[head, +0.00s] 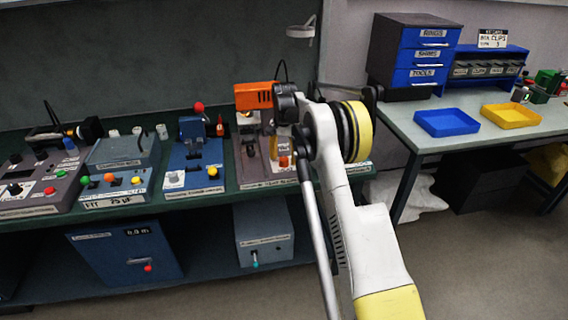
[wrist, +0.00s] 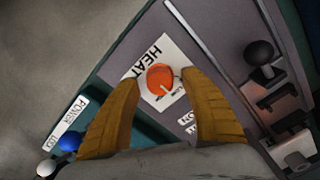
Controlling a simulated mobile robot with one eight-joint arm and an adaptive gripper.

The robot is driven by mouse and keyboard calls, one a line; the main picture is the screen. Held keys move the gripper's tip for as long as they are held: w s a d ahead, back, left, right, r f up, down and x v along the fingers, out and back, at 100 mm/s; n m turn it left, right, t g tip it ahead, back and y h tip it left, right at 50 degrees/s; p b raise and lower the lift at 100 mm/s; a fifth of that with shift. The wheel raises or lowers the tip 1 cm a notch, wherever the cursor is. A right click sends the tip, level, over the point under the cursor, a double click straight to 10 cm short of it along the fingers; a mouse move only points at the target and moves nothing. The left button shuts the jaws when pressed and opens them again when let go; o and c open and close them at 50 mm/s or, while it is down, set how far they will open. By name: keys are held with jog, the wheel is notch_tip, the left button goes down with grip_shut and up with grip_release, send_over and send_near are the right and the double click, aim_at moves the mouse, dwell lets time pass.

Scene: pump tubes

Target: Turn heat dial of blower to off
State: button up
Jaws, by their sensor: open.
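The heat dial (wrist: 160,78) is a round orange-red knob on a white label marked HEAT in the wrist view. A pale pointer mark shows on its lower right side; the small setting words are too blurred to read surely. My gripper (wrist: 159,80) is open, with its two tan fingers on either side of the dial; I cannot tell whether they touch it. In the head view the orange-red dial (head: 283,162) sits at the front of the blower panel (head: 265,183), below my wrist. My arm hides part of the blower there.
A black ball-topped lever (wrist: 259,53) stands right of the dial in the wrist view. A blue machine (head: 196,160) stands left of the blower on the green bench. A side table (head: 440,135) at right holds blue (head: 446,123) and yellow trays (head: 510,116).

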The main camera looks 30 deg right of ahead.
jog(key=shift+f, duration=0.35)
grip_shut()
jog(key=shift+n, duration=0.3)
jog(key=n+p, duration=0.2)
jog(key=n, duration=0.1)
jog(key=shift+r, duration=0.1)
jog(key=n+p, duration=0.1)
jog(key=n, duration=0.4)
jog(key=shift+n, duration=0.3)
